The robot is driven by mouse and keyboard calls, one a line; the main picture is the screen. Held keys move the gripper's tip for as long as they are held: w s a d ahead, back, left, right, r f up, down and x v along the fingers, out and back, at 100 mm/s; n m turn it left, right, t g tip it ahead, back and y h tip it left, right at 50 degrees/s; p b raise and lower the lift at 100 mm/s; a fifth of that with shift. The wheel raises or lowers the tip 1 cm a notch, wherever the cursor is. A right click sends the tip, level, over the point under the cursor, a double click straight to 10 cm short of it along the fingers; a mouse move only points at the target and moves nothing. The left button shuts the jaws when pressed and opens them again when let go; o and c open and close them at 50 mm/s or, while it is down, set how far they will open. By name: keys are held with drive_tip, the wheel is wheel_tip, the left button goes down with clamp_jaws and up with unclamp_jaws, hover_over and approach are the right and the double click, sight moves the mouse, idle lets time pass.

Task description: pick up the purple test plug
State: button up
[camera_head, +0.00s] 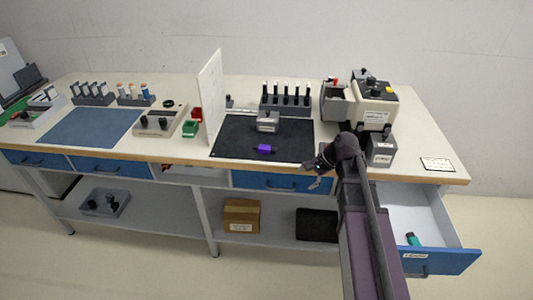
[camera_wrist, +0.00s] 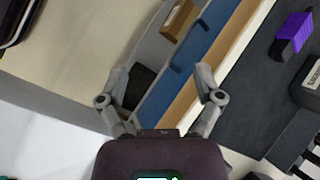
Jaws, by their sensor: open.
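The purple test plug (camera_head: 265,149) lies on the black mat (camera_head: 225,145) on the workbench, near the mat's front edge. It has a purple body and a dark end. It also shows at the upper right of the wrist view (camera_wrist: 296,30). My gripper (camera_head: 318,177) is at the bench's front edge, to the right of the plug and apart from it. In the wrist view my gripper (camera_wrist: 160,82) has its fingers spread wide with nothing between them; the blue drawer fronts are beyond.
A grey block (camera_head: 268,122) sits behind the plug. A rack of dark-bodied tools (camera_head: 287,105) stands at the mat's back. A white upright panel (camera_head: 210,98) bounds the mat's left. Grey boxes (camera_head: 381,147) stand right. An open drawer (camera_head: 420,225) juts out at right.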

drive_tip(key=w+a+r+m+y, duration=0.1)
drive_tip(key=w+m+y, duration=0.1)
drive_tip(key=w+m, duration=0.1)
drive_tip(key=w+a+r+m+y+b, duration=0.1)
drive_tip(key=w+r+m+y, duration=0.1)
drive_tip(key=w, duration=0.3)
drive_tip(key=w+a+r+m+t+y+b, duration=0.1)
drive_tip(key=w+a+m+y, duration=0.1)
drive_tip(key=w+m, duration=0.2)
drive_tip(key=shift+w+r, duration=0.1)
drive_tip(key=shift+r, duration=0.3)
drive_tip(key=shift+w+a+r+m+y, duration=0.15)
drive_tip(key=shift+w+r+m+y, duration=0.25)
drive_tip(key=shift+y, duration=0.1)
drive_tip(key=shift+f+b, duration=0.1)
drive_tip(key=shift+b, duration=0.2)
drive_tip(key=b, duration=0.3)
approach(261, 146)
drive_tip(key=x, duration=0.4)
drive_tip(key=shift+s+f, duration=0.1)
drive_tip(key=shift+f, duration=0.15)
drive_tip(key=shift+a+f, duration=0.2)
drive_tip(key=shift+a, duration=0.35)
drive_tip(key=shift+r+b+x, duration=0.2)
drive_tip(key=shift+b+x, duration=0.65)
drive_tip(key=shift+x, duration=1.8)
